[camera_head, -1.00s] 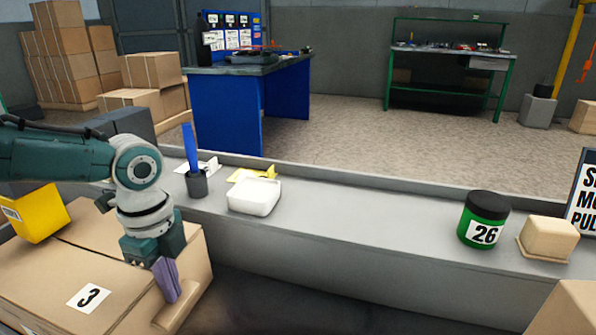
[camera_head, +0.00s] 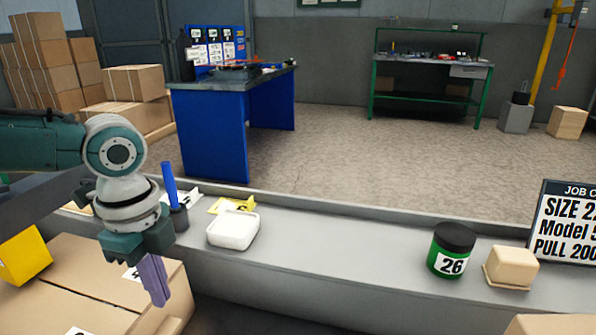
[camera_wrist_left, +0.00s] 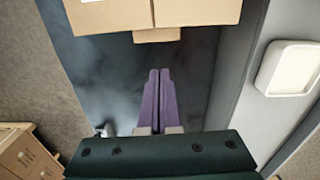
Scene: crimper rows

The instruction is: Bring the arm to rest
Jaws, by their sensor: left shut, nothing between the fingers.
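My left gripper (camera_head: 154,279) has purple fingers and points down in front of the cardboard box (camera_head: 60,253) at the left of the head view. In the left wrist view my left gripper (camera_wrist_left: 159,75) is shut, its two purple fingers side by side with nothing between them. It hangs over a dark area beside the box (camera_wrist_left: 180,12), apart from the tray. My right gripper is not in view.
A grey ledge (camera_head: 330,240) runs across, with a blue-handled tool in a dark cup (camera_head: 178,216), a white tray (camera_head: 233,230), a green jar marked 26 (camera_head: 449,250) and a tan block (camera_head: 513,266). A yellow bin (camera_head: 24,256) stands left. A sign (camera_head: 568,222) stands right.

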